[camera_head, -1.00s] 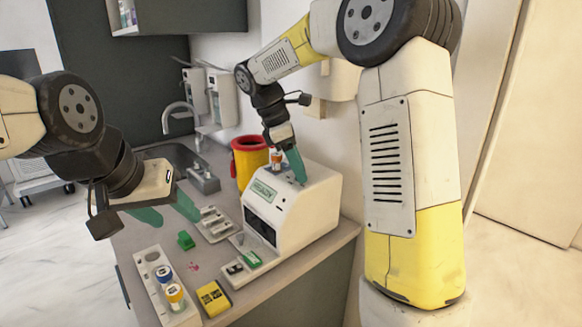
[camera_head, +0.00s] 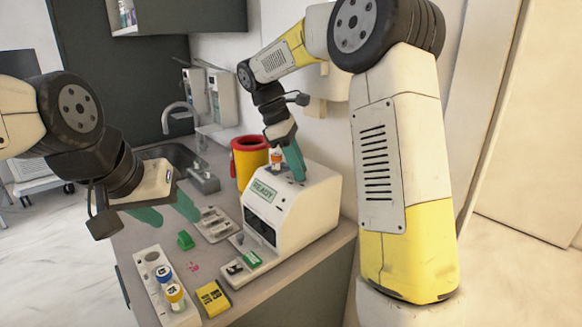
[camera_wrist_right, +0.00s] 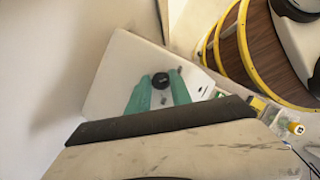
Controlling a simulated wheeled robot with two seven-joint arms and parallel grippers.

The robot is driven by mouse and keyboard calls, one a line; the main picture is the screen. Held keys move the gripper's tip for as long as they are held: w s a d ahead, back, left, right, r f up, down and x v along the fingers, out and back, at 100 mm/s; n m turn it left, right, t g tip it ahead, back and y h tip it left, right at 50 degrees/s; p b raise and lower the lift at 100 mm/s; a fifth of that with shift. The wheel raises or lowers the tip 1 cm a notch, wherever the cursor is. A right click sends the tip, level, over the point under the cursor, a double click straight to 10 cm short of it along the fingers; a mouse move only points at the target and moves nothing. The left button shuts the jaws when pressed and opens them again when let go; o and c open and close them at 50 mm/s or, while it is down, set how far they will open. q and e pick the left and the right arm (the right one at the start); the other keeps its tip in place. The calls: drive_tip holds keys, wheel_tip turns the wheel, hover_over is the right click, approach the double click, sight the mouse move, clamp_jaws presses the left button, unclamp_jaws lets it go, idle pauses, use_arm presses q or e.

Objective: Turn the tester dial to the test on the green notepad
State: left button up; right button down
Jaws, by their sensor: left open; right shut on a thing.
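The white tester (camera_head: 310,215) stands on the counter, its green display (camera_head: 263,191) reading what looks like READY. My right gripper (camera_head: 298,172) is on the tester's top, its teal fingers pointing down. In the right wrist view, the fingertips (camera_wrist_right: 163,86) are shut on the round black dial (camera_wrist_right: 161,80), one finger on each side. The dial's pointing direction cannot be told. My left gripper (camera_head: 168,212) is open and empty above the counter's left part.
An orange-capped vial (camera_head: 276,158) stands beside my right fingers. A yellow pad (camera_head: 212,298) with dark marks lies in front. A white rack (camera_head: 148,262) holds blue- and orange-capped vials. A yellow bin (camera_head: 249,165) with a red rim stands behind the tester. A sink tap (camera_head: 180,116) is at the back.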

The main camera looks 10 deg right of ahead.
drive_tip(key=m, duration=0.2)
drive_tip(key=m+g+y, duration=0.1)
drive_tip(key=m, duration=0.1)
drive_tip(key=shift+w+m, duration=0.2)
drive_tip(key=shift+m, duration=0.1)
drive_tip(key=m+g+y, duration=0.1)
drive_tip(key=m, duration=0.3)
drive_tip(key=shift+d, duration=0.15)
drive_tip(key=shift+m+g, duration=0.3)
drive_tip(key=c, duration=1.2)
unclamp_jaws()
drive_tip(key=shift+r, duration=0.1)
